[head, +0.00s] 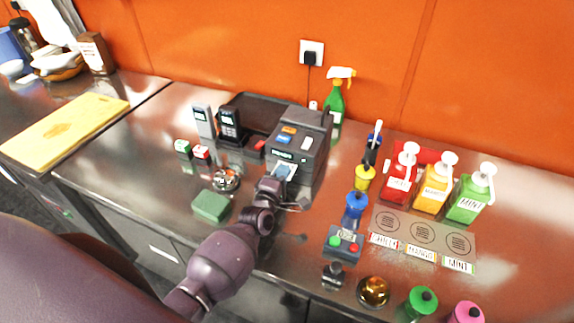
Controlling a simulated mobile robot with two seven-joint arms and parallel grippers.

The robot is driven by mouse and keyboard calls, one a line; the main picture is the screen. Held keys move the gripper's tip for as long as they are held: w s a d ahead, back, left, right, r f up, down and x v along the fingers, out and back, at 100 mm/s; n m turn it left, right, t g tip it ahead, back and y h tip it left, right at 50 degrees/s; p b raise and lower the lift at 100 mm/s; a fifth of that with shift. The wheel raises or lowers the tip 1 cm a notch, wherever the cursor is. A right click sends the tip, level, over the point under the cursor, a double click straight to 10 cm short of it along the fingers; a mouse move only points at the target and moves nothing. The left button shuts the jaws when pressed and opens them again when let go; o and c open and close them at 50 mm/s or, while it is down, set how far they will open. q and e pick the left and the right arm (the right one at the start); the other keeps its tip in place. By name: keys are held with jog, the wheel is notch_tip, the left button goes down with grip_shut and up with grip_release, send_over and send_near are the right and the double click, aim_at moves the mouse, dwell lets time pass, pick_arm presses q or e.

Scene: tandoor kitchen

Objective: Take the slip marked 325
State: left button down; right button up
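A dark grey slip printer (300,140) stands on the steel counter near the middle of the head view, with blue, orange and green labels on it. A small pale slip (284,171) shows at its lower front; I cannot read its number. My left gripper (284,190) is right at the printer's front, close to the slip and partly hiding it. Its fingers are too small and covered for me to tell whether they are open or shut on the slip. My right gripper is not in view.
Card terminals (229,125) stand left of the printer, and a green sponge (211,206) and a metal dish (226,179) lie nearer.

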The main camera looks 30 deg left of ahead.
pick_arm(q)
jog(key=shift+s+d+f+p, duration=0.1)
jog(key=shift+s+p, duration=0.2)
jog(key=shift+s, duration=1.05)
jog(key=shift+s+d+f+p, duration=0.1)
jog(key=shift+s+p, duration=0.15)
jog(key=shift+s, duration=1.05)
jog(key=shift+r, duration=0.1)
jog(key=r, duration=0.1)
jog(key=s+r, duration=0.1)
jog(key=r, duration=0.1)
jog(key=s+r, duration=0.1)
jog(key=shift+r, duration=0.3)
